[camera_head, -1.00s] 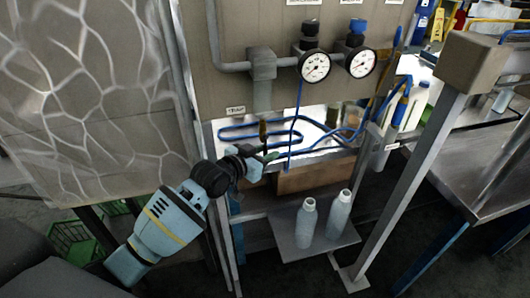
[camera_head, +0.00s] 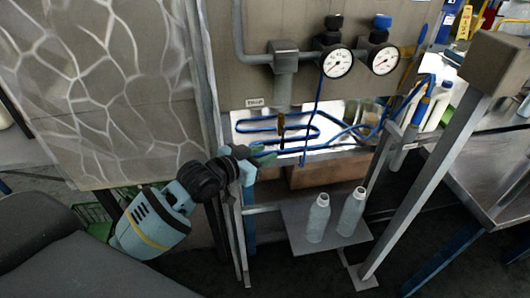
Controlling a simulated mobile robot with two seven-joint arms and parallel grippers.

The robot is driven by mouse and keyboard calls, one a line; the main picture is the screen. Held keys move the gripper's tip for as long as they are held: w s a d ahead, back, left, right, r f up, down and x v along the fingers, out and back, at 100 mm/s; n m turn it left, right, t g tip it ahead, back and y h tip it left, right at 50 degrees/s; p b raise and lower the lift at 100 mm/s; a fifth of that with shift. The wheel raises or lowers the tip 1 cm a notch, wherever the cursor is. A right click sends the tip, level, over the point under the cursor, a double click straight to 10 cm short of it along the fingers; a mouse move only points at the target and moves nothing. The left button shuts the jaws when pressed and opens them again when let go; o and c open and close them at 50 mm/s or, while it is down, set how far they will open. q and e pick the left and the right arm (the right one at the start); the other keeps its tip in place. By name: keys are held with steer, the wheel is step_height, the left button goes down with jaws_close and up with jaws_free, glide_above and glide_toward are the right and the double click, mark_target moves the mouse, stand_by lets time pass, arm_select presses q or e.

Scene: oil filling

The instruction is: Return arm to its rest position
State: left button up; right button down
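My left arm comes in from the lower left with a light blue forearm and a dark wrist. My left gripper (camera_head: 257,156) is in front of the rig's left post, left of the brown-handled tap (camera_head: 281,125). A gap shows between it and the tap. Its dark fingers are small and overlap the background, so I cannot tell if they are open. No held object can be made out. My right gripper is not in view. Two grey bottles, a left one (camera_head: 318,219) and a right one (camera_head: 352,212), stand upright on a metal shelf (camera_head: 298,240).
Blue hose (camera_head: 245,127) loops over the bright tray behind the tap. Two gauges (camera_head: 337,62) (camera_head: 384,61) are on the panel above. A slanted metal post (camera_head: 425,185) and a steel table (camera_head: 470,190) are at right. A green crate (camera_head: 96,222) is at lower left.

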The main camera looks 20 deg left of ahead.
arm_select(q)
steer(key=s+d+f+n+g+y, duration=0.2)
steer(key=s+f, duration=1.3)
steer(key=f, duration=0.3)
steer(key=s+f+g+y, duration=0.1)
steer(key=s+f, duration=0.3)
steer(key=s, duration=0.7)
steer(key=s+f+g, duration=0.2)
steer(key=s+f, duration=0.3)
steer(key=s, duration=0.6)
steer(key=shift+d+f+n+y+p, duration=0.15)
steer(key=shift+f+n+y+p, duration=0.15)
steer(key=shift+y+p, duration=0.1)
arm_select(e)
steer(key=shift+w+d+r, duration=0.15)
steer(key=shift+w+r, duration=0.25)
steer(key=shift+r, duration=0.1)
